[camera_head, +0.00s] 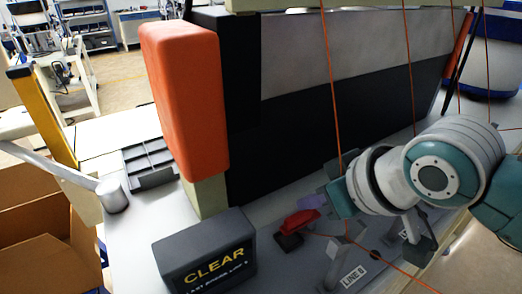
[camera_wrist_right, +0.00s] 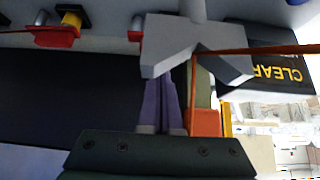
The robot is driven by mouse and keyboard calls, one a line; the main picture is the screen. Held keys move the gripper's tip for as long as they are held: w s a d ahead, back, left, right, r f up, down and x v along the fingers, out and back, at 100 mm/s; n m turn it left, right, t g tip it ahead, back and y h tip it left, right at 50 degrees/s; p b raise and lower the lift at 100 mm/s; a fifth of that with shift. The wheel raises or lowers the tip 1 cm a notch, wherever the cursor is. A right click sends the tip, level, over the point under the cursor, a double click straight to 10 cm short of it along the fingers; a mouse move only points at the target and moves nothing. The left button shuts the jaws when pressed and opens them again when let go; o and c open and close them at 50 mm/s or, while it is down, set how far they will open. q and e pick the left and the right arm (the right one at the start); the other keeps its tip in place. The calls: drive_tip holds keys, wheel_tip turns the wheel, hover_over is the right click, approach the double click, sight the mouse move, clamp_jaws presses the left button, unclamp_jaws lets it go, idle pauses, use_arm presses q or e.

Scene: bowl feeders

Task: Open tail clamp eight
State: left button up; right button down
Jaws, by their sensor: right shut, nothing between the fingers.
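A red clamp lever (camera_head: 301,220) on a small black base sits on the grey bench, right of the CLEAR box. It also shows in the right wrist view (camera_wrist_right: 135,36), partly hidden behind a grey forked post. A second red clamp (camera_wrist_right: 55,38) with a yellow and black part is left of it there; my arm seems to hide it in the head view. I cannot tell which clamp is number eight. My right gripper (camera_head: 313,200) has purple fingers, shut and empty, just behind the red lever; they also show in the wrist view (camera_wrist_right: 160,100). My left gripper is out of view.
A forked post (camera_head: 337,262) stands by a LINE label, with an orange line (camera_head: 333,100) near it. More lines hang at right. The dark CLEAR box (camera_head: 206,254), an orange block (camera_head: 186,98) and a black-and-grey panel (camera_head: 345,90) surround the area. A grey tray (camera_head: 150,163) is left.

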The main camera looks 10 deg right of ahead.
sight(299, 214)
drive_tip(key=shift+b+x, duration=0.55)
drive_tip(key=shift+x, duration=2.1)
drive_tip(key=shift+s, duration=0.15)
drive_tip(key=shift+s+d+p, duration=0.15)
drive_tip(key=shift+s+p, duration=0.1)
drive_tip(key=shift+p, duration=0.45)
drive_tip(key=shift+s+d+r+p, duration=0.15)
drive_tip(key=shift+s+p, duration=0.2)
drive_tip(key=shift+p, duration=0.3)
drive_tip(key=shift+s+d+p, duration=0.15)
drive_tip(key=shift+s+p, duration=0.1)
drive_tip(key=shift+p, duration=0.05)
drive_tip(key=shift+d, duration=0.1)
